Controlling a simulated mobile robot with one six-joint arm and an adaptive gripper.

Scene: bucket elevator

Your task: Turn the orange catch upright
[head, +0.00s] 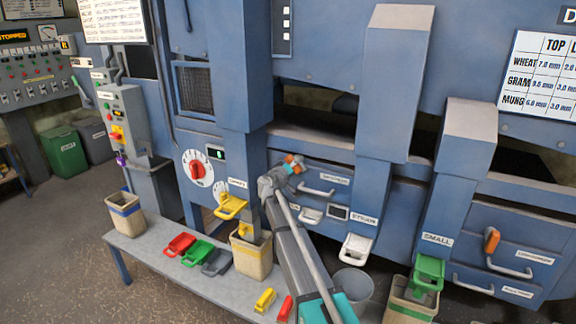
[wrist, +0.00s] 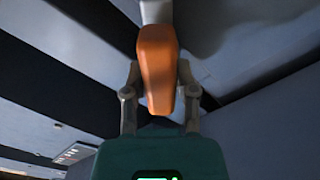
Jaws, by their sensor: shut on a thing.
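An orange catch (head: 291,160) is on the blue machine front, at the upper left of a drawer with a grey handle. In the head view it is small and partly covered by my gripper (head: 283,172), so its exact tilt is hard to tell. In the wrist view the orange catch (wrist: 158,55) hangs from a pale mount at the top, between the two fingers. My gripper (wrist: 158,88) is shut on it, one finger on each side.
A second orange catch (head: 491,240) stands near upright on the right drawer. A yellow chute gate (head: 231,206) and a bin (head: 252,258) are left of my arm. A white gate (head: 355,248) and a grey bucket (head: 352,286) are to its right. A low bench (head: 150,250) holds coloured scoops.

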